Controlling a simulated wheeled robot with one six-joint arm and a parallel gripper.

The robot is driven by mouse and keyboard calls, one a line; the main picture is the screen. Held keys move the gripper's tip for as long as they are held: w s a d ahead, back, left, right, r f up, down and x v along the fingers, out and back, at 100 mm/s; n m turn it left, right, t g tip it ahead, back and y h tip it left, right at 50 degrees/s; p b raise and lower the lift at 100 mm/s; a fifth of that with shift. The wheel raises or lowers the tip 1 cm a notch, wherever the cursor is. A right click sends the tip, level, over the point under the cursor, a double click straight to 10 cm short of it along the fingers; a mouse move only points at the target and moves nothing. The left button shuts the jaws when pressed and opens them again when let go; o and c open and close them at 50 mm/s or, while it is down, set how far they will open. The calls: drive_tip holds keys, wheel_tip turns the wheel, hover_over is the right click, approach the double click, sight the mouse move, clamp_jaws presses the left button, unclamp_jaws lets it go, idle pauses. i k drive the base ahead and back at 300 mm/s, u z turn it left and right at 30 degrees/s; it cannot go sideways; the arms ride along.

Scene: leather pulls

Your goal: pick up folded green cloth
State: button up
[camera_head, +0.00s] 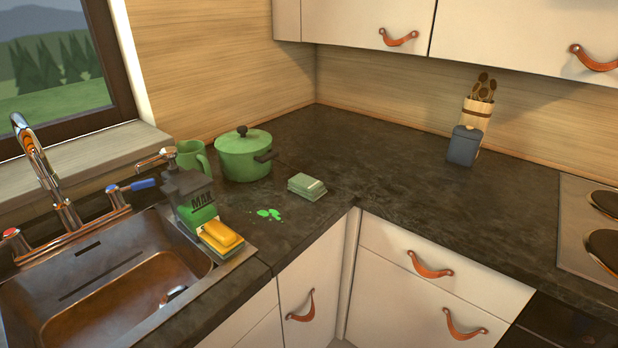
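The folded green cloth (307,186) lies on the dark countertop near the inner corner. It is a small, pale green stacked block, to the right of and in front of the green pot. Its top and front side show, and nothing covers it. My gripper is not in this view, so I cannot see whether it is open or shut.
A green lidded pot (244,155) and green mug (193,157) stand behind the cloth. A green spill (269,213), soap dispenser (190,195) and yellow sponge (221,234) are left of it. Sink (110,275) at left, grey canister (464,146) at back right. The counter right of the cloth is clear.

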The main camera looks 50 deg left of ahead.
sight(310, 188)
drive_tip(key=u, duration=0.55)
drive_tip(key=i, duration=0.8)
drive_tip(key=u, duration=1.2)
drive_tip(key=i, duration=0.4)
drive_tip(key=u, duration=0.4)
